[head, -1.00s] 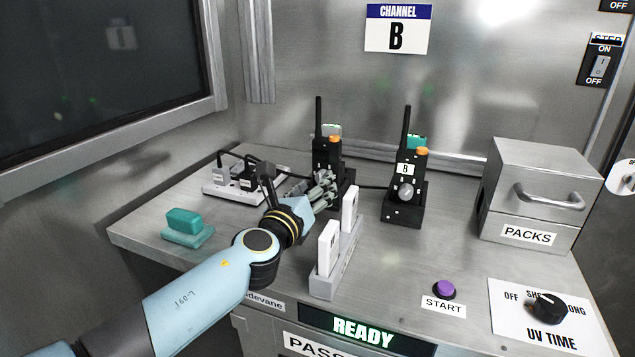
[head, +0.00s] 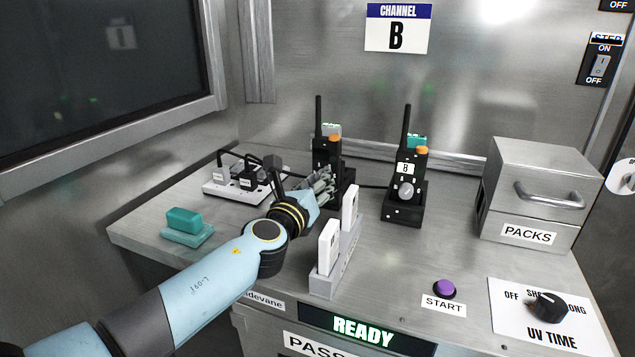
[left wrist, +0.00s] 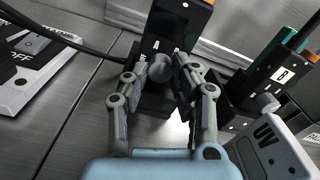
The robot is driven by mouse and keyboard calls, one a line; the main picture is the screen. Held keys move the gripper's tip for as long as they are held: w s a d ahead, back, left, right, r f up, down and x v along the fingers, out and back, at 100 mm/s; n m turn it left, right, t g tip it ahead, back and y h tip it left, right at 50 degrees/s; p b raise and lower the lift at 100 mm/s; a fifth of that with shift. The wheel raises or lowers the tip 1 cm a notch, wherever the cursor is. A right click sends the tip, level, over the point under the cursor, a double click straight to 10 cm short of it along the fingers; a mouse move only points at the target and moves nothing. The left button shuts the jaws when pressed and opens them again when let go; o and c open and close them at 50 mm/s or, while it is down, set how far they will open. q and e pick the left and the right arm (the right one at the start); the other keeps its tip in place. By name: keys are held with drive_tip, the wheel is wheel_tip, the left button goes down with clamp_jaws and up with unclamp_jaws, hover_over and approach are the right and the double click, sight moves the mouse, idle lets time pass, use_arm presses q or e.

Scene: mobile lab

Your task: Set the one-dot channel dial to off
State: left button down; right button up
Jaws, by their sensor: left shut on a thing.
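The left black radio (head: 321,146) stands in its charger at the back of the bench. The fingers partly hide the dial and the radio's lower front. The right radio (head: 410,160) has a "B" label and a grey dial (head: 406,190), clear of the gripper. I cannot make out which dial has one dot. My right gripper is not in view.
A grey stand with white packs (head: 328,247) is close in front of my left gripper. A power strip (head: 228,190) with plugs and a teal block (head: 185,222) lie left. A "PACKS" box (head: 535,185) and a purple button (head: 444,288) are right.

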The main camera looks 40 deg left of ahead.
use_arm(q)
drive_tip(key=n+b, duration=0.1)
drive_tip(key=n, duration=0.2)
drive_tip(key=shift+f+b, duration=0.15)
drive_tip(key=shift+b, duration=0.15)
drive_tip(key=n+b, duration=0.2)
drive_tip(key=n, duration=0.3)
drive_tip(key=shift+n, duration=0.3)
drive_tip(key=n+b, duration=0.2)
drive_tip(key=n, duration=0.2)
drive_tip(key=shift+n+b, duration=0.95)
drive_tip(key=shift+n, duration=1.05)
drive_tip(key=c, duration=1.1)
unclamp_jaws()
